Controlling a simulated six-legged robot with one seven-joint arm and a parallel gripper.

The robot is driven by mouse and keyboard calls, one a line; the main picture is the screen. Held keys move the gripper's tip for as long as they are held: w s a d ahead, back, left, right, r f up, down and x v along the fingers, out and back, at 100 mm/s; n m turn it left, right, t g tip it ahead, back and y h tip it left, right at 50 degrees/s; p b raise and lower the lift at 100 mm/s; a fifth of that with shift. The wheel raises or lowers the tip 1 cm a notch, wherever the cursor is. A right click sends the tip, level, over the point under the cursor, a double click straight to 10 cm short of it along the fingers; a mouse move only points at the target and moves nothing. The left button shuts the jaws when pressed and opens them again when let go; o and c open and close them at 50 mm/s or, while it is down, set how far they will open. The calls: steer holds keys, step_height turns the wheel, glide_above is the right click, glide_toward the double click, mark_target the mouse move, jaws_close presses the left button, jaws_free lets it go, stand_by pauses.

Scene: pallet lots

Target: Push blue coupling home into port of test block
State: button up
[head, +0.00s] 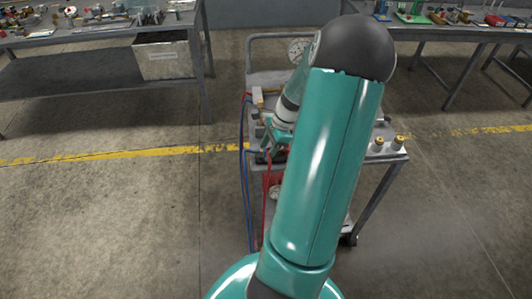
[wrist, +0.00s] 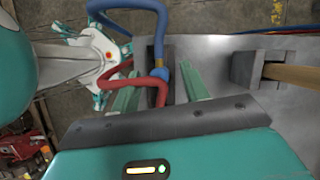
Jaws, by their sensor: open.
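In the wrist view my gripper (wrist: 160,88) is open, with one pale green finger on each side of the hoses. A red hose (wrist: 128,82) bends through the same gap. A dark block (wrist: 167,50) behind the fitting may be the test block; its port is hidden. How deep the coupling sits cannot be told. In the head view my gripper (head: 273,142) is low over the cart, partly hidden by my arm.
A grey bracket (wrist: 246,69) holds a brass-coloured bar (wrist: 290,74). Cluttered benches stand at back left and right. The floor beside the cart is clear.

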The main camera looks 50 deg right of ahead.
stand_by(0.3)
jaws_close()
steer(key=shift+r, duration=0.65)
steer(key=s+a+r, duration=0.2)
steer(key=s+r, duration=0.3)
steer(key=s, duration=0.1)
steer(key=s+a+r, duration=0.2)
steer(key=s+r, duration=0.4)
steer(key=s, duration=0.1)
steer(key=shift+s+a+r, duration=0.15)
steer(key=shift+a+r, duration=0.15)
steer(key=shift+a, duration=0.05)
